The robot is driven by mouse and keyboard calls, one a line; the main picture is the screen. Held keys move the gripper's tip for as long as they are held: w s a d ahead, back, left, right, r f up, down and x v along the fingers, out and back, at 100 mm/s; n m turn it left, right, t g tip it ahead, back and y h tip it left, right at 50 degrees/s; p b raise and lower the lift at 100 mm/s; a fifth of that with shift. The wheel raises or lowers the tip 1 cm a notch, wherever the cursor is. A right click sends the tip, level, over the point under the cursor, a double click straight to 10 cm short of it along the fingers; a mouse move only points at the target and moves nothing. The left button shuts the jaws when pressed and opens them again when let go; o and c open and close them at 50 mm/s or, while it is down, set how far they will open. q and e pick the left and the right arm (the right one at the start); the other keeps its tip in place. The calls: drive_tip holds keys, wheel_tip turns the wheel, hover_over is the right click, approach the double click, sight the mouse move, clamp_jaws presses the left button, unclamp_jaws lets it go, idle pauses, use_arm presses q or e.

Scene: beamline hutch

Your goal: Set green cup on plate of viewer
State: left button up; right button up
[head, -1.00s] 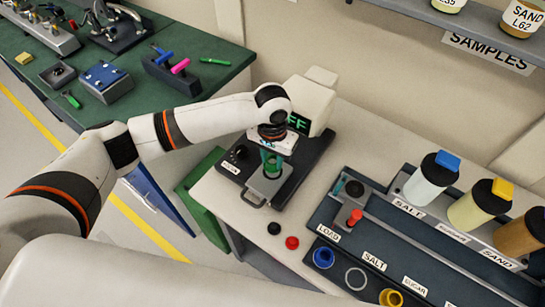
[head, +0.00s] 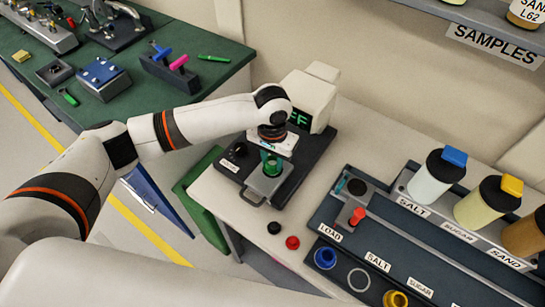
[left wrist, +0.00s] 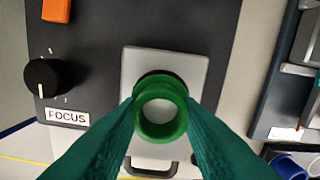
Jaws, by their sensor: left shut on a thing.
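The green cup (left wrist: 160,130) is a small open ring seen from above in the left wrist view. My left gripper (left wrist: 160,112) is shut on it, with one teal finger on each side. In the head view the cup (head: 270,168) is held upright over the viewer's light grey plate (head: 268,188). The plate (left wrist: 192,66) lies under it in the wrist view. I cannot tell whether the cup's bottom touches the plate. The viewer (head: 310,101) stands behind with a lit screen, partly hidden by my arm. My right gripper is not in view.
A FOCUS knob (left wrist: 43,77) sits left of the plate. The dark rack with coloured rings and jars (head: 433,180) stands at right. A green bench (head: 215,55) is at left.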

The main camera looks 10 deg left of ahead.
use_arm(q)
drive_tip(key=shift+f, duration=0.5)
idle(0.3)
drive_tip(key=o, duration=1.1)
drive_tip(key=shift+r, duration=0.1)
wheel_tip(320, 180, up, 12)
drive_tip(key=shift+f+b, duration=0.1)
drive_tip(key=shift+b, duration=0.7)
